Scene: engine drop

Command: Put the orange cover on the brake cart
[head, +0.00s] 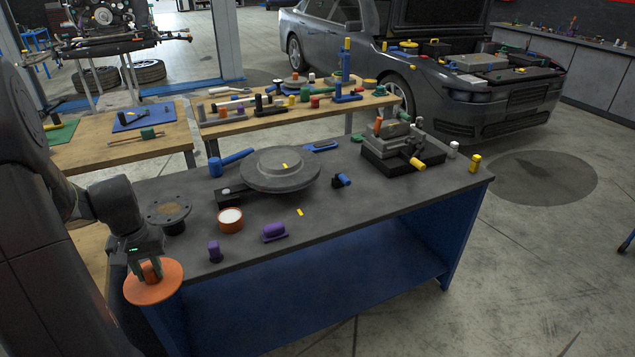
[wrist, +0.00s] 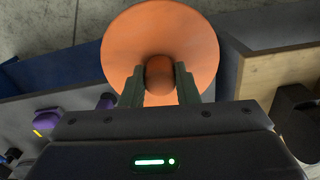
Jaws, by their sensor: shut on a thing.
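The orange cover (head: 140,290) is a round disc with a knob on top. My gripper (head: 150,270) is shut on the knob and holds the disc at the left front corner of the dark workbench. In the wrist view the orange cover (wrist: 197,42) shows with its knob between the two fingers of my gripper (wrist: 159,88). The disc hangs partly over the bench's edge; I cannot tell whether it touches the bench. No brake cart can be identified for certain in these views.
The dark workbench (head: 340,225) bears a brake disc (head: 280,170), an orange-rimmed cup (head: 230,220), purple pieces (head: 274,232), a round flange (head: 168,210) and a grey block assembly (head: 395,150). Wooden tables (head: 170,137) with tools stand behind. Open floor (head: 530,260) lies at the right.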

